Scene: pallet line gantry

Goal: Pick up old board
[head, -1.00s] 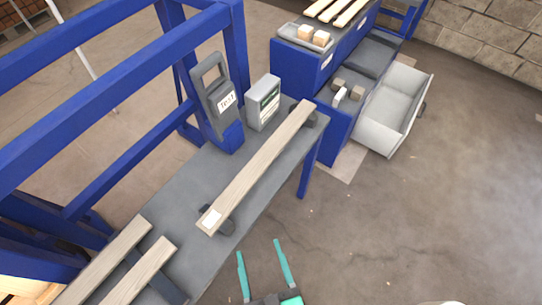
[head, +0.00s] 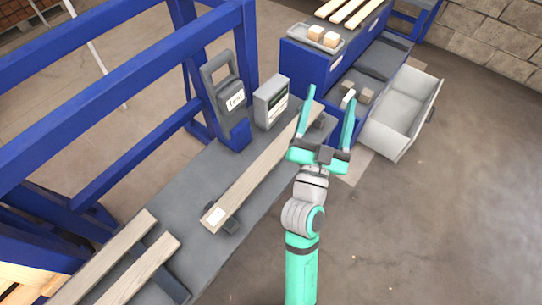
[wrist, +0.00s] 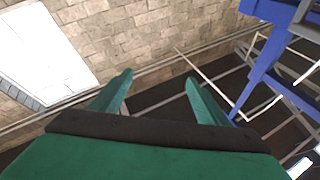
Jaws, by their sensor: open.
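A long pale wooden board (head: 252,182) with a white label at its near end lies on dark supports on the grey bench (head: 185,215). Its far end passes behind my gripper (head: 330,92). Two other grey-brown boards, a left one (head: 105,258) and a right one (head: 142,268), lie at the bench's near left end. No label shows that says which board is old. My gripper is open and empty, held up in front of the bench's far right end. In the wrist view its fingers (wrist: 158,80) are spread, with no board in view.
A grey tester (head: 228,105) and a small grey box (head: 271,101) stand behind the long board. A blue cabinet (head: 308,65) with a pulled-out white drawer (head: 402,112) stands at the back right. A blue gantry frame (head: 105,85) is left. The floor at right is clear.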

